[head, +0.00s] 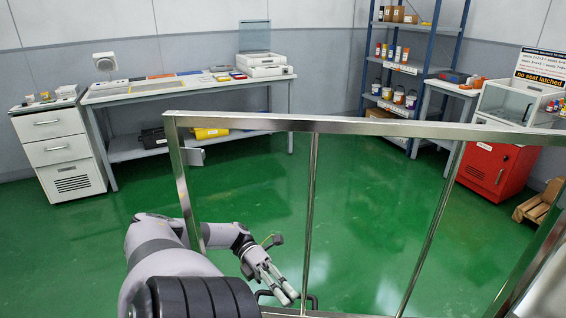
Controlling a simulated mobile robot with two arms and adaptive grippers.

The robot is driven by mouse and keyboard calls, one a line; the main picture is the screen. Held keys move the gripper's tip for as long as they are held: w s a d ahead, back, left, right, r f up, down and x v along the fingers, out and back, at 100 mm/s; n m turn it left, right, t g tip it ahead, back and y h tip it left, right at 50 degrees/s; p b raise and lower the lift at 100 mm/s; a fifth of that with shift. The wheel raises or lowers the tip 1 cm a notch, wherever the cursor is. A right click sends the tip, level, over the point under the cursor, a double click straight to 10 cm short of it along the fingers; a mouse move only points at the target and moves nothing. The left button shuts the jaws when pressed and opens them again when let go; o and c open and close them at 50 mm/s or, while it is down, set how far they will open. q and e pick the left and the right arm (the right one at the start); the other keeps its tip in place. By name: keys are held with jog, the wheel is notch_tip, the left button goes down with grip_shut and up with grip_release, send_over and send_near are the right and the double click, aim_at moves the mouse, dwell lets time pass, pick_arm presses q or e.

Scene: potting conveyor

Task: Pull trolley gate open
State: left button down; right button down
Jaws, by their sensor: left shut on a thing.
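The trolley gate (365,126) is a shiny metal frame that fills the foreground. It has a wide top rail, a left post (184,190) and thin upright bars (312,200). A small metal plate (194,157) sticks out near the top of the left post. A dark handle (314,301) shows low on the gate, at the bottom edge of the view. My left gripper (288,295) is at this handle and shut on it, its fingers pointing down and right. The fingers and the picture edge hide part of the handle. My right gripper is out of view.
A workbench (190,88) and a white drawer cabinet (61,150) stand along the back wall. A blue shelf rack (456,20) and a red cabinet (492,170) stand at the right. The green floor (250,190) beyond the gate is clear.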

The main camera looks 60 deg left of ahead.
pick_arm(q)
jog(key=shift+w+a+f, duration=0.1)
jog(key=shift+w+a, duration=0.1)
jog(key=shift+a, duration=0.1)
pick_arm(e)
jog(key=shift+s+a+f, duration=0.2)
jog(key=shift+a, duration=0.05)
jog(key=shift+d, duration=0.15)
pick_arm(q)
jog(key=c, duration=1.7)
grip_release()
jog(key=shift+w, duration=0.1)
jog(key=shift+o, duration=0.2)
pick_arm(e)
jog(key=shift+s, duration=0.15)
